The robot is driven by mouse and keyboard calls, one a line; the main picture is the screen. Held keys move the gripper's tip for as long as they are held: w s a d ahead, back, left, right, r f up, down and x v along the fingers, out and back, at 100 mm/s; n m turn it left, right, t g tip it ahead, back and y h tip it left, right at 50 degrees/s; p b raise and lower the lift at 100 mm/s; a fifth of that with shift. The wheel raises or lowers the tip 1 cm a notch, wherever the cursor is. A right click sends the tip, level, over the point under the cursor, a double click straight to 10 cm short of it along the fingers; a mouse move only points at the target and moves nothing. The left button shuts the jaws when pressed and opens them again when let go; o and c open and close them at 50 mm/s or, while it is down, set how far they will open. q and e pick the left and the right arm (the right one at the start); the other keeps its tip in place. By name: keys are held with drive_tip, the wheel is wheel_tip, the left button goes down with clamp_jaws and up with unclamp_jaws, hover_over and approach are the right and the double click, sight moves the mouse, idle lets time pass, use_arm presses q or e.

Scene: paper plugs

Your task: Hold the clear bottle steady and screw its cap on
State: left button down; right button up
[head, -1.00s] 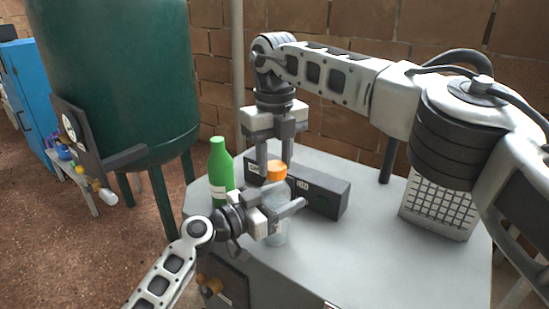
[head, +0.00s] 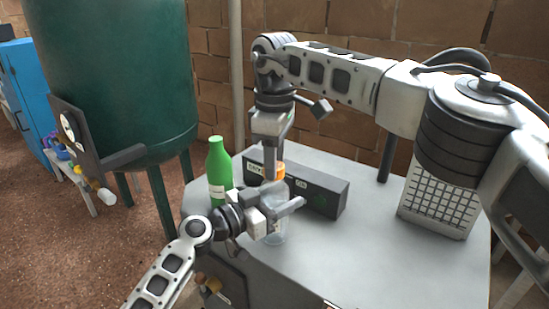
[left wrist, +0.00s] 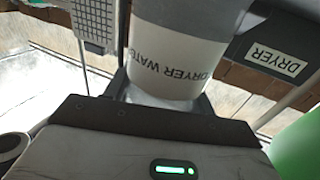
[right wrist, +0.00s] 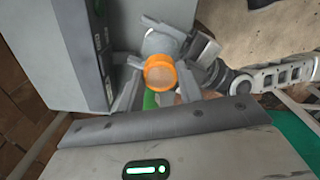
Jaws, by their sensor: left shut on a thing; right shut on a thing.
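The clear bottle (head: 277,205) stands upright on the grey worktop. In the left wrist view, its white label (left wrist: 165,62) reads "DRYER WATER", upside down. My left gripper (head: 272,215) is shut around the bottle's body from the left. The orange cap (head: 279,171) is at the top of the bottle's neck. My right gripper (head: 268,172) points straight down from above and is shut on the cap. The right wrist view shows the cap (right wrist: 160,74) between the fingers, in line with the bottle. The thread is hidden, so I cannot tell how far the cap is on.
A green bottle (head: 219,170) stands close left of the clear bottle. A long black box (head: 322,193), labelled "DRYER", lies just behind. A white grid-fronted unit (head: 436,200) stands at the right. The worktop (head: 360,245) in front and right is clear.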

use_arm(q)
drive_tip(key=shift+f, duration=0.1)
use_arm(e)
drive_tip(key=o, duration=1)
drive_tip(key=shift+r, duration=0.1)
wheel_tip(320, 180, up, 7)
drive_tip(key=shift+r, duration=0.2)
use_arm(q)
drive_tip(key=shift+c, duration=2.2)
unclamp_jaws()
use_arm(e)
drive_tip(key=shift+f+b, duration=0.85)
drive_tip(key=shift+f, duration=0.05)
use_arm(q)
drive_tip(key=v, duration=1.6)
